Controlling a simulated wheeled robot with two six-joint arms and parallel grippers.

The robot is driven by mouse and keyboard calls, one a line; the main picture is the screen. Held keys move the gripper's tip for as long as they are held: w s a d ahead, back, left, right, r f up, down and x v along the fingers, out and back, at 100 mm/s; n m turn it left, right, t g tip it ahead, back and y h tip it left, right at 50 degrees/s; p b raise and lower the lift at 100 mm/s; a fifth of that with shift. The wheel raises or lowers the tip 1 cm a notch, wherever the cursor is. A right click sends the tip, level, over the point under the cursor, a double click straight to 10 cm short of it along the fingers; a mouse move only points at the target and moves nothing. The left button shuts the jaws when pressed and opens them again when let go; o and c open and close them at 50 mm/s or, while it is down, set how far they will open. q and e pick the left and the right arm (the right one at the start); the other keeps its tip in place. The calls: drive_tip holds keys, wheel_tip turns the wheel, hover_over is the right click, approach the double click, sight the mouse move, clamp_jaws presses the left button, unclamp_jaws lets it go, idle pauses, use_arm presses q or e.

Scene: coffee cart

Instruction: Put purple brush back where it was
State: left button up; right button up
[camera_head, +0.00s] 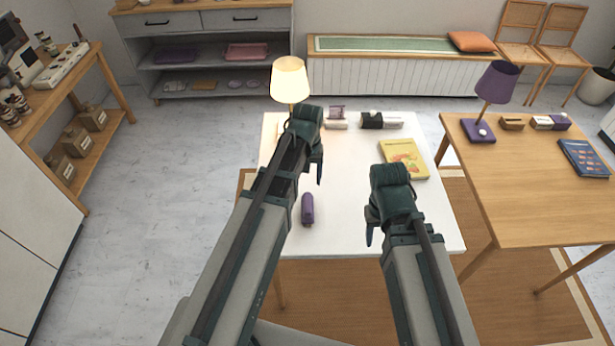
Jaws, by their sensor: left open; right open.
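A purple, rounded, elongated thing, seemingly the purple brush (307,209), lies on the near part of the white table (345,225). My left gripper (318,172) is above the table, behind the purple thing in the picture, and is open and empty. My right gripper (370,232) is open and empty over the table, to the right of the purple thing. Both grippers are seen from behind, so their fingers are partly hidden. Neither touches the purple thing.
A lit lamp (289,80), a yellow book (404,158) and small boxes (381,120) stand towards the table's far side. A wooden table (530,205) on the right holds a purple lamp (497,84) and a blue book (584,157). The white table's middle is fairly clear.

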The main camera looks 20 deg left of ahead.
use_arm(q)
drive_tip(key=s+d+m+y, duration=0.1)
drive_tip(key=s+d+m, duration=0.6)
drive_tip(key=s+d, duration=0.3)
drive_tip(key=s, duration=0.4)
drive_tip(key=shift+d, duration=0.2)
drive_tip(key=shift+s, duration=0.1)
idle(1.1)
